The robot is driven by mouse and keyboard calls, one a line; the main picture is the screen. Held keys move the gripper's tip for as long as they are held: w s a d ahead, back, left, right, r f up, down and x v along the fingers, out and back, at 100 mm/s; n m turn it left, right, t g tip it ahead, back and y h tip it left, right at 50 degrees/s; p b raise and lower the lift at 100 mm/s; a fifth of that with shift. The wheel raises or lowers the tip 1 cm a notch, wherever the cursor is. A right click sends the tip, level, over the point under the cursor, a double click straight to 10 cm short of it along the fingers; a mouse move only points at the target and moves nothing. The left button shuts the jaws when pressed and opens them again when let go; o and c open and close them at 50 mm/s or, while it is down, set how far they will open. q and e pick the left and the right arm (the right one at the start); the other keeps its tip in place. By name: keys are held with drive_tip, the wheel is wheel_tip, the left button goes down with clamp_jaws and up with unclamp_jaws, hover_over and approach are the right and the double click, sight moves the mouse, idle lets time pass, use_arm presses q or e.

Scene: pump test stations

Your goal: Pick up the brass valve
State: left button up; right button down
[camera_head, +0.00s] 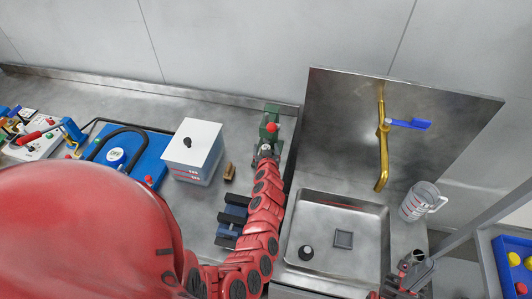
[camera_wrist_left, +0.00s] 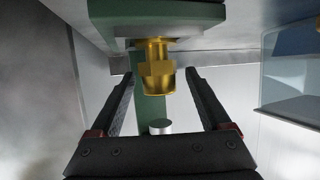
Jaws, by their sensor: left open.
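In the left wrist view a brass hex-bodied fitting, which looks like the brass valve (camera_wrist_left: 157,68), shows against a green stand (camera_wrist_left: 152,105). My left gripper (camera_wrist_left: 158,76) is open, with one black finger on each side of the brass fitting and visible gaps to both. In the head view the green stand (camera_head: 270,119) with a red top is on the bench; my left gripper (camera_head: 265,151) is right at its near side and hides the brass fitting. My right gripper (camera_head: 411,264) is at the lower right, past the sink; its jaws are too small to judge.
A white-lidded box (camera_head: 193,148) and a small brown block (camera_head: 229,172) stand left of my left arm. A steel sink (camera_head: 327,212) lies to the right, with a brass tap (camera_head: 384,148) with a blue handle above it. A measuring jug (camera_head: 418,203) stands beside it.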

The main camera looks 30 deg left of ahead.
use_arm(q)
clamp_jaws()
drive_tip(key=shift+r, duration=0.1)
idle(0.4)
